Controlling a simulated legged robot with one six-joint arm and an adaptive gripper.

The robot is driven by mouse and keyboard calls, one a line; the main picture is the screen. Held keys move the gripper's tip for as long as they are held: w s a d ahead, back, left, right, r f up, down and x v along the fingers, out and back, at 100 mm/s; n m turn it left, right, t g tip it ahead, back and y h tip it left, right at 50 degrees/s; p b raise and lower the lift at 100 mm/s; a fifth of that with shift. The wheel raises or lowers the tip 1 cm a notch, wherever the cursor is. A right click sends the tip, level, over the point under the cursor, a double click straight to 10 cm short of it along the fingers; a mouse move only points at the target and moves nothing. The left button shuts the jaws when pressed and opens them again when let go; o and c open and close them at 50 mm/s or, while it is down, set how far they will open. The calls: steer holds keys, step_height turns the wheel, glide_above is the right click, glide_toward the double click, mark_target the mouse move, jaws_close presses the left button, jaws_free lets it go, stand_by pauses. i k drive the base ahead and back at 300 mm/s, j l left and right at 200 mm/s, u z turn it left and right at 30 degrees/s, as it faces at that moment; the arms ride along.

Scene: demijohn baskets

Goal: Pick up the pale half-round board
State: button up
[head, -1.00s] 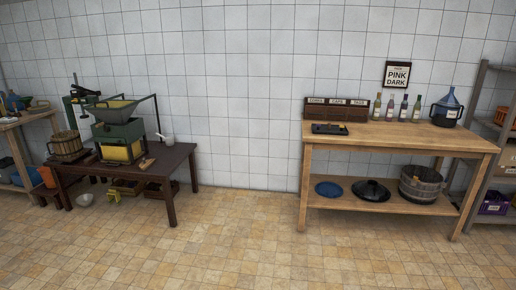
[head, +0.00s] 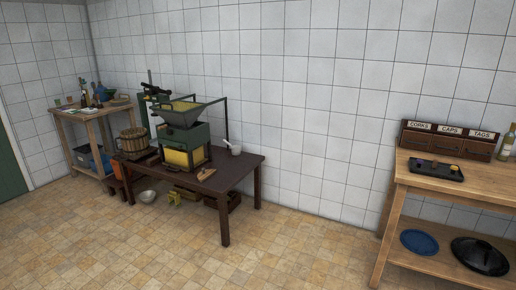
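I cannot clearly make out a pale half-round board. A small tan wooden piece (head: 206,174) lies near the front edge of the dark table (head: 240,164), but its shape is too small to tell. Another tan flat thing (head: 120,99) sits on the wooden stand (head: 96,111) at the far left, also too small to tell. My gripper is not in view.
The dark table holds a green and yellow machine (head: 185,145), a slatted wooden basket (head: 133,142) and a white cup (head: 235,149). A white bowl (head: 147,196) is on the floor. A workbench (head: 450,180) stands at right. The tiled floor in front is clear.

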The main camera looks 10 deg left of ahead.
mark_target(204, 175)
steer(key=i+j+u, duration=0.15)
steer(key=i+u, duration=0.2)
steer(key=i, duration=0.55)
steer(key=i+l+u, duration=0.1)
steer(key=i+u, duration=0.3)
steer(key=i, duration=0.5)
steer(key=i+u, duration=0.1)
steer(key=i, duration=0.55)
steer(key=i+l, duration=0.2)
steer(key=i, duration=0.45)
steer(key=i+l+u, duration=0.15)
steer(key=i, duration=0.5)
steer(key=i+l+u, duration=0.3)
steer(key=i, duration=0.15)
steer(key=i+l+u, duration=0.25)
steer(key=i, duration=0.2)
